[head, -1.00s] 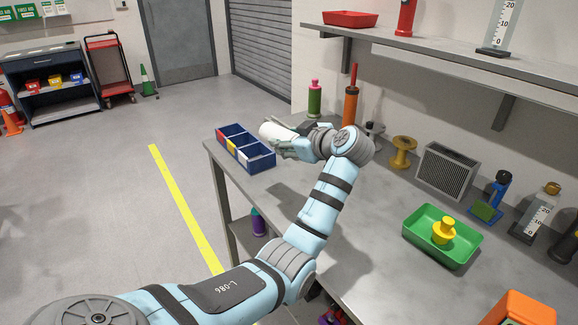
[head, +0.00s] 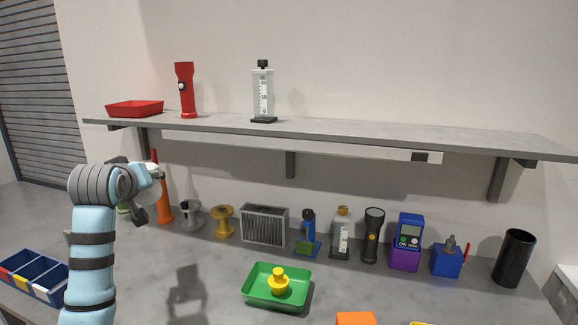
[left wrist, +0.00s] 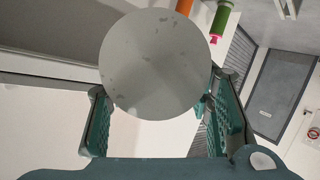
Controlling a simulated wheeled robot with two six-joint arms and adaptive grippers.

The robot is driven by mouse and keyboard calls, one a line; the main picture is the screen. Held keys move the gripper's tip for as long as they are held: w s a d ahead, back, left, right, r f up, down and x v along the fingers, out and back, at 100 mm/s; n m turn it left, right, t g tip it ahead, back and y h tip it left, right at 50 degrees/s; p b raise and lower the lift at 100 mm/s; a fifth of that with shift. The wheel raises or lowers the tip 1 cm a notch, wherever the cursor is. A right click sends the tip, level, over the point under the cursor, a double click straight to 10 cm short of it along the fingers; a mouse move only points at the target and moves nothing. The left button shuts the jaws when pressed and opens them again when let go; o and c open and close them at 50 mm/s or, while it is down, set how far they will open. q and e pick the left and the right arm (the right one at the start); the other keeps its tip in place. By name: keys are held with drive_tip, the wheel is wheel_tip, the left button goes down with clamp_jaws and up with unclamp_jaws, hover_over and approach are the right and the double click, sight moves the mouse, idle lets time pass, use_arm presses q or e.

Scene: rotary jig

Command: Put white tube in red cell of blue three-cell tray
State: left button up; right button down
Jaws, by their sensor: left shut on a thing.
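The white tube (head: 152,170) is in my left gripper (head: 146,186), raised above the bench at the left of the head view and partly covered by my wrist and fingers. In the left wrist view, the tube's round pale end (left wrist: 155,65) sits between the two green finger pads. The blue three-cell tray (head: 58,267) stands on the bench at the lower left, lower than the gripper and apart from it. Its cells carry red, yellow and white labels, the red one (head: 5,270) at the far left. My forearm stands just right of the tray. My right gripper is not seen.
A green tray (head: 250,293) with a yellow knobbed part lies mid-bench. Behind it stand a grey vented box (head: 264,225), spools, bottles and a torch (head: 373,235). A shelf (head: 330,135) runs above. An orange bottle (head: 164,200) stands close behind my gripper.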

use_arm(q)
drive_tip(key=s+d+m+g+h+p, duration=0.1)
drive_tip(key=s+d+m+h, duration=0.4)
drive_tip(key=s, duration=0.3)
drive_tip(key=s+d+f+m+g+h+p, duration=0.1)
drive_tip(key=s+d+m+h, duration=0.4)
drive_tip(key=s, duration=0.4)
drive_tip(key=shift+s+d+f+m+g+h+p, duration=0.2)
drive_tip(key=shift+s+d+m+g+h+p, duration=0.15)
drive_tip(key=shift+d+h, duration=0.5)
drive_tip(key=s+d+f, duration=0.1)
drive_tip(key=s+f, duration=0.1)
drive_tip(key=s+d+f+m+g+h, duration=0.1)
drive_tip(key=s+f, duration=0.1)
drive_tip(key=s, duration=0.1)
drive_tip(key=s+d+f+m+g+h+p, duration=0.1)
drive_tip(key=s+f, duration=0.1)
drive_tip(key=s, duration=0.1)
drive_tip(key=shift+s+d+f+h, duration=0.1)
drive_tip(key=shift+d+f+h, duration=0.1)
drive_tip(key=shift+d+h, duration=0.05)
drive_tip(key=s+f+p, duration=0.1)
drive_tip(key=s+f, duration=0.2)
drive_tip(key=f, duration=0.3)
drive_tip(key=shift+s+a+f+m+g, duration=0.15)
drive_tip(key=shift+s+f+m+g, duration=0.05)
drive_tip(key=shift+s+m+g, duration=0.25)
drive_tip(key=shift+s+a+f, duration=0.1)
drive_tip(key=shift+a+f, duration=0.05)
drive_tip(key=shift+f, duration=0.1)
